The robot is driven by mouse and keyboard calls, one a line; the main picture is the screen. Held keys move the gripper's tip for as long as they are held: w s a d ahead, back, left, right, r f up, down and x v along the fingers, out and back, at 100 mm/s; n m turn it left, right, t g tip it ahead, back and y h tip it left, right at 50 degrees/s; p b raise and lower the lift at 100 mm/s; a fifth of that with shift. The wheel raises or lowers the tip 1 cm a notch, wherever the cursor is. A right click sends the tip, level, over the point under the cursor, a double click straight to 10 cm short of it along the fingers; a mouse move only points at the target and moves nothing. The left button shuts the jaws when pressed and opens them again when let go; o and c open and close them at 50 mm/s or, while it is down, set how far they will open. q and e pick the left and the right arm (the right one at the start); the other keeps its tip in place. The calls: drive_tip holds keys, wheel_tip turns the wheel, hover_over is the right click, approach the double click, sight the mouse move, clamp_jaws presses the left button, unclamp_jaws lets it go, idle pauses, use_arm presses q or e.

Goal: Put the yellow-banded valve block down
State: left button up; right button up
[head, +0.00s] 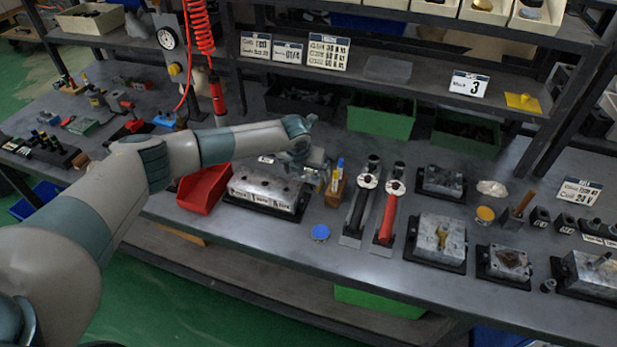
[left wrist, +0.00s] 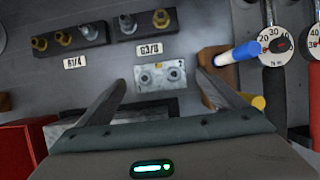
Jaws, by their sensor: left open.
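My left gripper (head: 303,152) reaches over the bench from the left. In the left wrist view the left gripper (left wrist: 163,90) is open, with its two fingers apart. A small silver block (left wrist: 160,76) with two ports on its face sits beyond and between the fingertips, with a visible gap on each side. No yellow band shows clearly on it, so I cannot be sure it is the yellow-banded valve block. In the head view the gripper and wrist largely hide this spot. My right gripper is not in view.
A wooden holder with a blue-and-yellow tool (head: 338,170) stands close right of the gripper. A large metal block (head: 265,188) and a red bin (head: 203,188) are in front and left. Two torque wrenches (head: 389,206) lie further right. Fittings racks (left wrist: 142,22) stand behind.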

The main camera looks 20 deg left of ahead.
sight(308, 178)
use_arm(q)
drive_tip(key=shift+x, duration=1.1)
drive_tip(key=shift+w+r, duration=0.1)
drive_tip(key=c, duration=1.6)
drive_tip(key=shift+r, duration=0.1)
drive_tip(key=shift+r, duration=0.2)
wheel_tip(308, 178, up, 9)
drive_tip(key=b, duration=0.3)
drive_tip(key=shift+r, duration=0.2)
